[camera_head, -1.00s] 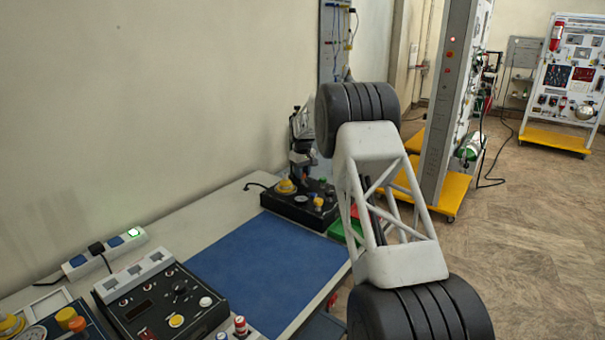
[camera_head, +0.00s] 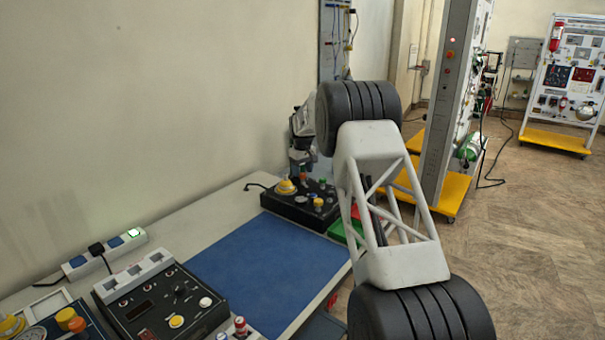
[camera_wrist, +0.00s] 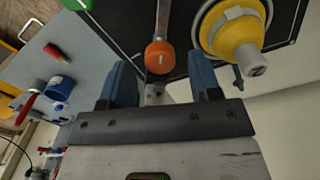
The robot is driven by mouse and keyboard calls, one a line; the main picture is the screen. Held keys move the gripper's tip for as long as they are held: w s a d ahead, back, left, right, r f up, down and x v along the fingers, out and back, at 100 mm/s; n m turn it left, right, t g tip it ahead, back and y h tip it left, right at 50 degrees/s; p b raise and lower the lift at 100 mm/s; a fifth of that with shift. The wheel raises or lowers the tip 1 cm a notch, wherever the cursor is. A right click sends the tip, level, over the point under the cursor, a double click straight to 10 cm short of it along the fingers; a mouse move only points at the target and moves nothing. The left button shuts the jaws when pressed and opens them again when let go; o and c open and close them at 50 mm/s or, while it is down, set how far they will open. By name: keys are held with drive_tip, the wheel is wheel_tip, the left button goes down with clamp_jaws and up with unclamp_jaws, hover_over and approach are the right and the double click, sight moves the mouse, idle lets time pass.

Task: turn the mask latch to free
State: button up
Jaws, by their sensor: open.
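A black panel box (camera_head: 287,205) stands at the far end of the bench. It carries an orange knob (camera_head: 303,176), a yellow round fitting (camera_head: 286,187) and other coloured knobs. No label shows which part is the mask latch. In the wrist view the orange knob (camera_wrist: 160,57) has a white line on its face and lies between and beyond my fingertips. The yellow fitting (camera_wrist: 228,40) with a grey piece on top is to its right. My gripper (camera_wrist: 160,78) is open and empty, with blue fingers apart; in the head view my gripper (camera_head: 302,168) is above the box, its fingertips hard to see.
A blue mat (camera_head: 265,270) covers the bench in front of the box and is clear. A control box (camera_head: 160,305) and a power strip (camera_head: 105,252) are at the near left. Green and red bins (camera_head: 340,230) sit right of the box. A wall stands behind the bench.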

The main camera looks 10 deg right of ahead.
sight(302, 174)
drive_tip(key=shift+r, duration=3.2)
drive_tip(key=shift+s+r, duration=0.35)
drive_tip(key=s+d+r+m, duration=0.1)
drive_tip(key=s+r, duration=0.5)
drive_tip(key=s, duration=0.7)
drive_tip(key=s+r+m+t, duration=0.1)
drive_tip(key=s+r, duration=0.5)
drive_tip(key=s, duration=0.7)
drive_tip(key=s+d+r+m, duration=0.1)
drive_tip(key=s+r, duration=0.5)
drive_tip(key=s, duration=0.6)
drive_tip(key=s+f+m, duration=0.1)
drive_tip(key=s+f, duration=0.2)
drive_tip(key=s, duration=1)
drive_tip(key=s+f+m+t, duration=0.1)
drive_tip(key=s+f, duration=0.3)
drive_tip(key=s, duration=1)
drive_tip(key=s+f, duration=0.3)
drive_tip(key=s, duration=1)
drive_tip(key=shift+s+f+m+t, duration=0.2)
drive_tip(key=shift+s+m+t, duration=0.1)
drive_tip(key=shift+s+m, duration=0.1)
